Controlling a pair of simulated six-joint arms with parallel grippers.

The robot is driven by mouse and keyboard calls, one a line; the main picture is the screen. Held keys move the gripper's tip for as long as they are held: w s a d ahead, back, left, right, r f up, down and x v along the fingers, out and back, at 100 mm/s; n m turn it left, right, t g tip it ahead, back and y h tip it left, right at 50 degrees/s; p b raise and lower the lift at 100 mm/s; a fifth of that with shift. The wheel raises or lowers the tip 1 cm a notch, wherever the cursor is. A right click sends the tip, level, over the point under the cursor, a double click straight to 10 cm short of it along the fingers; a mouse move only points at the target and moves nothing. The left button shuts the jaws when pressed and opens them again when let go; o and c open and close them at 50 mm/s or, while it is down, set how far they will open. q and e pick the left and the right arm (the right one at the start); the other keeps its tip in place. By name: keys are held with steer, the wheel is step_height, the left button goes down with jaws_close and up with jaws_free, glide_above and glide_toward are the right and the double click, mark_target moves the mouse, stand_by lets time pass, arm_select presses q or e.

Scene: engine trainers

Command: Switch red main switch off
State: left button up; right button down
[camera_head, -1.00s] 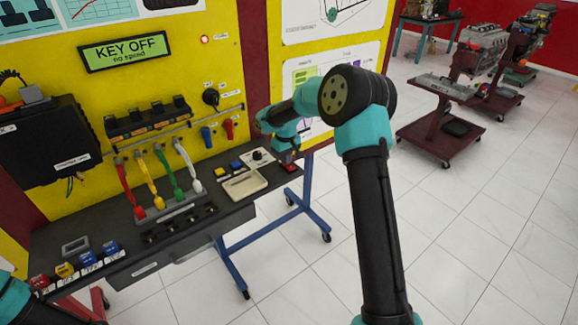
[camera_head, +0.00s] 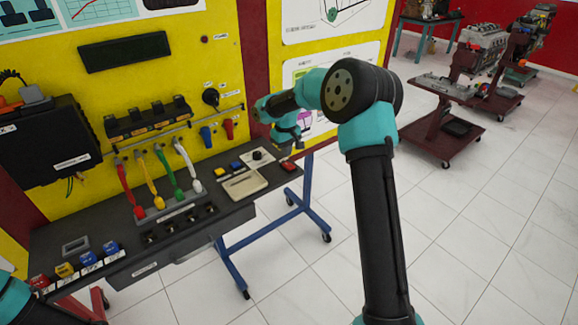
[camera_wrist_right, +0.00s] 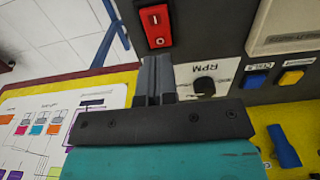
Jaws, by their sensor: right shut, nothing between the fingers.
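The red main switch (camera_head: 289,166) is a small red rocker at the right end of the grey bench top. In the right wrist view the switch (camera_wrist_right: 156,25) shows white marks, with the round one at the end nearer my fingers. I cannot tell for sure which end is pressed in. My right gripper (camera_head: 298,149) is a little above the switch. In the wrist view its fingers (camera_wrist_right: 154,62) are together and empty, apart from the switch. The display (camera_head: 125,52) on the yellow panel is dark. My left gripper is out of view.
The RPM knob (camera_wrist_right: 204,86) and the blue (camera_wrist_right: 255,80) and yellow (camera_wrist_right: 291,77) buttons are close beside the switch. A beige tray (camera_head: 244,186) lies on the bench to the left. Coloured leads and the panel are further left. Open floor lies right.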

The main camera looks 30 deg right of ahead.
mark_target(286, 164)
steer(key=shift+r, duration=1.6)
